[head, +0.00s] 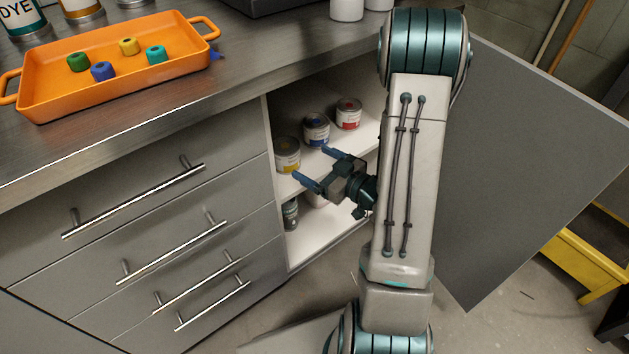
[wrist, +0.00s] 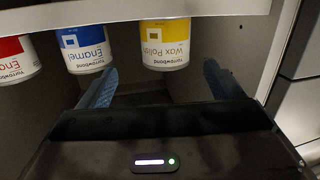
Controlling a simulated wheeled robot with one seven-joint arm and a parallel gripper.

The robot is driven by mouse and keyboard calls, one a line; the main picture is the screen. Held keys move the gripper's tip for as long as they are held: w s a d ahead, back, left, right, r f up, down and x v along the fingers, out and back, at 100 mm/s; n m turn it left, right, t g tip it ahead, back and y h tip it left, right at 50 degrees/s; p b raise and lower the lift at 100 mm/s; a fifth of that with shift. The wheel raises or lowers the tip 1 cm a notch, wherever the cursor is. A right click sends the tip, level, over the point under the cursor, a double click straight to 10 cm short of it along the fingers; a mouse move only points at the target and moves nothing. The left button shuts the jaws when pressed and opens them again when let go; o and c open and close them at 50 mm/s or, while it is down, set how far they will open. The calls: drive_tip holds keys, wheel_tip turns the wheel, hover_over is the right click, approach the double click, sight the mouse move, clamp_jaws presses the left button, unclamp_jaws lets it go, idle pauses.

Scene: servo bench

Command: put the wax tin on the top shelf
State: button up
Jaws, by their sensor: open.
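The wax tin (head: 287,155), with a yellow label, stands upright on the upper shelf (head: 318,160) inside the open cabinet, nearest the drawers. It also shows in the wrist view (wrist: 165,45), which is upside down, with "Wax Polish" on its label. My gripper (head: 319,168) is open and empty at the cabinet opening, just in front of the tins. In the wrist view its blue fingers (wrist: 158,88) are spread, with the wax tin ahead of them and apart from them. My arm hides the right part of the shelf in the head view.
A blue-labelled enamel tin (head: 316,129) and a red-labelled tin (head: 348,114) stand beside the wax tin. The lower shelf (head: 315,237) holds a dark tin (head: 290,214). The cabinet door (head: 530,150) is swung open. An orange tray (head: 120,75) lies on the bench top.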

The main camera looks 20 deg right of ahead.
drive_tip(key=w+g+h, duration=0.1)
drive_tip(key=w+d+h, duration=0.1)
drive_tip(key=h, duration=0.1)
drive_tip(key=shift+w+f+g+h, duration=0.1)
drive_tip(key=shift+w+g+h, duration=0.2)
drive_tip(key=shift+w+g, duration=0.1)
drive_tip(key=shift+w+d+r+m+g+h, duration=0.2)
drive_tip(key=shift+d+m+g+h, duration=0.3)
drive_tip(key=shift+h, duration=0.5)
drive_tip(key=shift+s+d+r+m+g+h, duration=0.4)
drive_tip(key=shift+g+h, duration=0.2)
drive_tip(key=shift+h, duration=0.3)
drive_tip(key=s+a+r+m+g, duration=0.1)
drive_tip(key=s+a+r+g, duration=0.1)
drive_tip(key=s, duration=0.4)
drive_tip(key=s+a+r+m+g, duration=0.2)
drive_tip(key=s+a+r+g, duration=0.1)
drive_tip(key=s, duration=0.4)
drive_tip(key=s+a+r+m+g+h, duration=0.1)
drive_tip(key=s+a+r+g, duration=0.1)
drive_tip(key=s+a+g, duration=0.2)
drive_tip(key=s, duration=0.3)
drive_tip(key=shift+s+r+g, duration=0.2)
drive_tip(key=shift+r+g, duration=0.1)
drive_tip(key=shift+r, duration=0.1)
